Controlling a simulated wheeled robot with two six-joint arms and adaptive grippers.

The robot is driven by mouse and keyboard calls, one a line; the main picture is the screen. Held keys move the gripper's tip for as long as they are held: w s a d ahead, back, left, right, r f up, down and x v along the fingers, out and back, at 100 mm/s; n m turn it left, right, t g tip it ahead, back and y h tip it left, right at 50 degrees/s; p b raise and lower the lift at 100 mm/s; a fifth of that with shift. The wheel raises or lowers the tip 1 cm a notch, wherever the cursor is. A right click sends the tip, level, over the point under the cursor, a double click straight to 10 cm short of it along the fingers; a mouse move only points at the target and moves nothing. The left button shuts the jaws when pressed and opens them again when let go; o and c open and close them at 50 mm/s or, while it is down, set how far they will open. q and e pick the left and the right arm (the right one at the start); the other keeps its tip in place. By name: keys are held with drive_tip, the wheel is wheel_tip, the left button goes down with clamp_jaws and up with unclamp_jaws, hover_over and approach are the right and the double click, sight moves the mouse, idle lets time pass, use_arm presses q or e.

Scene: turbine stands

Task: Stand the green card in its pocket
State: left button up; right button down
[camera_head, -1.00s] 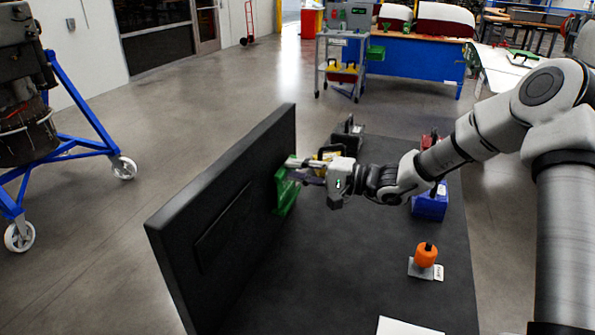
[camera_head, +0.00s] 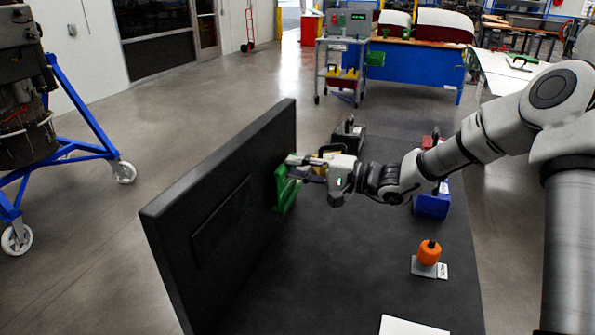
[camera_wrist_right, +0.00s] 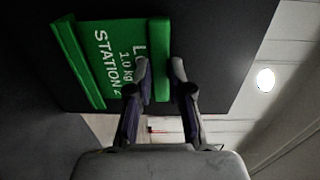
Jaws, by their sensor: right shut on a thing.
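The green card (camera_head: 284,191) is at the far end of the upright black panel (camera_head: 222,215), close against its right face. In the right wrist view the card (camera_wrist_right: 98,48) shows white lettering, partly covered by a finger, with "STATION" readable. My right gripper (camera_head: 294,168) reaches in from the right. In the wrist view its two fingers (camera_wrist_right: 162,75) are shut on the card's thick green edge bar. I cannot tell whether the card touches the panel or sits in a pocket. My left gripper is not in view.
An orange-knobbed piece (camera_head: 429,253) stands on the black table (camera_head: 360,275) at front right. A blue bin (camera_head: 432,203) is behind it, and a black block (camera_head: 348,136) stands at the back. A white sheet (camera_head: 412,327) lies at the front edge. The middle is clear.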

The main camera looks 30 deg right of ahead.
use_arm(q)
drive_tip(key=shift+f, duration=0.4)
use_arm(e)
drive_tip(key=shift+s+a+f, duration=0.2)
drive_tip(key=shift+f, duration=0.6)
drive_tip(key=c, duration=1)
unclamp_jaws()
drive_tip(key=shift+w+d, duration=0.15)
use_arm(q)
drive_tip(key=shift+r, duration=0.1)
use_arm(e)
drive_tip(key=shift+r, duration=0.2)
drive_tip(key=shift+o, duration=0.9)
